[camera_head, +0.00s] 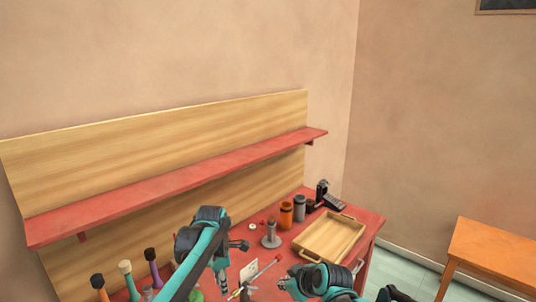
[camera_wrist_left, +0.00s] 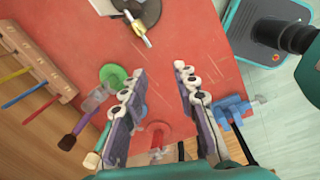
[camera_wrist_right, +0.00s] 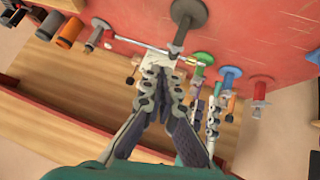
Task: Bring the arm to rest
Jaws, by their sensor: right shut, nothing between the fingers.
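My left gripper (camera_head: 238,246) is above the red workbench (camera_head: 352,220). In the left wrist view its fingers (camera_wrist_left: 158,72) are spread apart, with bare red surface between the tips. My right gripper (camera_head: 289,284) is lower and to the right in the head view, in front of the wooden tray. In the right wrist view its fingers (camera_wrist_right: 165,75) meet at the tips and hold nothing. They appear near a small white card (camera_wrist_right: 158,68) on the bench; contact cannot be told.
A shallow wooden tray (camera_head: 328,237) lies at the bench's right. An orange cylinder (camera_head: 286,215) and a grey stand (camera_head: 271,235) are behind. A red-tipped stick (camera_head: 268,267) lies between the grippers. Handled items (camera_head: 152,266) stand at left. A red shelf (camera_head: 180,184) overhangs the back.

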